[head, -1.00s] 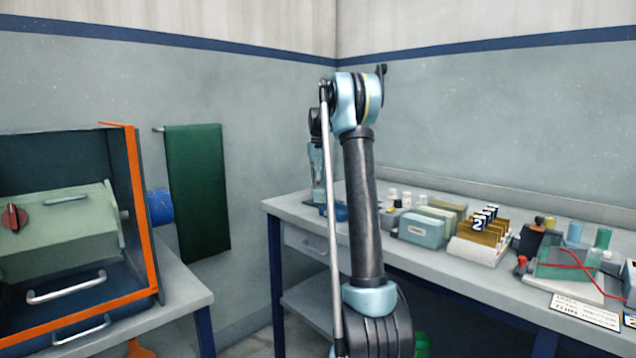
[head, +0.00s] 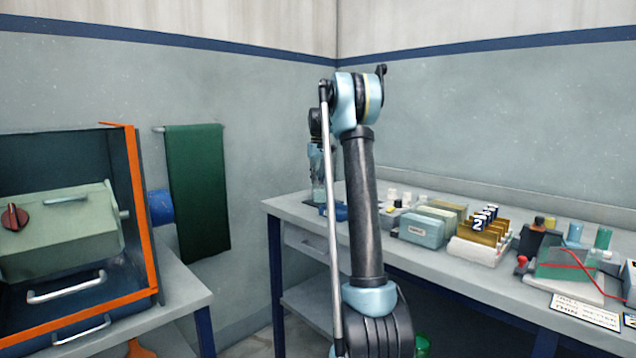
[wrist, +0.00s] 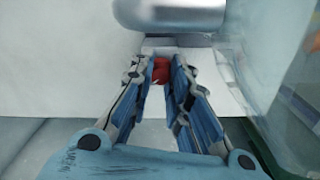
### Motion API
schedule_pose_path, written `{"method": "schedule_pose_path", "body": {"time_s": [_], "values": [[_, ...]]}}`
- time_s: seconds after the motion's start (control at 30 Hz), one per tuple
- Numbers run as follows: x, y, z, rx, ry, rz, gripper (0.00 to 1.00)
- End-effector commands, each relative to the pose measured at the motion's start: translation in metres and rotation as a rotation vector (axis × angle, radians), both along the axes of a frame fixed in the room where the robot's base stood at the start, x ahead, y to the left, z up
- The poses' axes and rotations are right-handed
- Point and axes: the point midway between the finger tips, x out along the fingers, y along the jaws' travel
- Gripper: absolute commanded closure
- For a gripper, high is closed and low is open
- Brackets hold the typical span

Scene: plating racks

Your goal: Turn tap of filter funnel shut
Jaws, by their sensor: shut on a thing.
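In the wrist view, a small red tap handle (wrist: 161,70) sits between the fingertips of my gripper (wrist: 160,78). My gripper is shut on it, with its two blue fingers on either side. A smooth grey metal cylinder (wrist: 168,12) lies just beyond the tap at the top of the view, perhaps part of the filter funnel. The handle's angle is hard to make out, as the fingers cover most of it. In the head view, my arm hides the tap and most of the area around my gripper at the bench's left end.
The right bench (head: 290,207) holds a pale blue box (head: 421,231), a rack of numbered brown plates (head: 484,228) and a clear green-tinted tank (head: 565,262). An orange-edged cabinet (head: 150,215) stands at left. A green towel (head: 197,190) hangs on the wall. A transparent object (wrist: 292,85) stands close right of my gripper.

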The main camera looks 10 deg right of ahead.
Motion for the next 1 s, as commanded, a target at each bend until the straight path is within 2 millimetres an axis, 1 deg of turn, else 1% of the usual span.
{"method": "schedule_pose_path", "body": {"time_s": [0.13,0.17,0.2,0.23,0.53,0.67,0.77,1.0], "values": [[0.002,-0.001,0.001,-0.002,-0.004,-0.001,1.00],[0.002,-0.001,0.001,-0.002,-0.004,-0.001,0.77],[0.001,-0.001,0.001,-0.001,-0.004,-0.002,0.68],[0.001,-0.001,0.000,-0.001,-0.004,-0.002,0.62],[0.001,0.000,0.000,-0.001,-0.001,-0.001,0.62],[0.001,0.000,0.005,-0.001,-0.001,-0.001,0.62],[0.001,0.000,0.016,-0.001,-0.001,-0.001,0.62],[0.001,0.000,0.060,-0.001,-0.001,-0.002,0.62]]}}
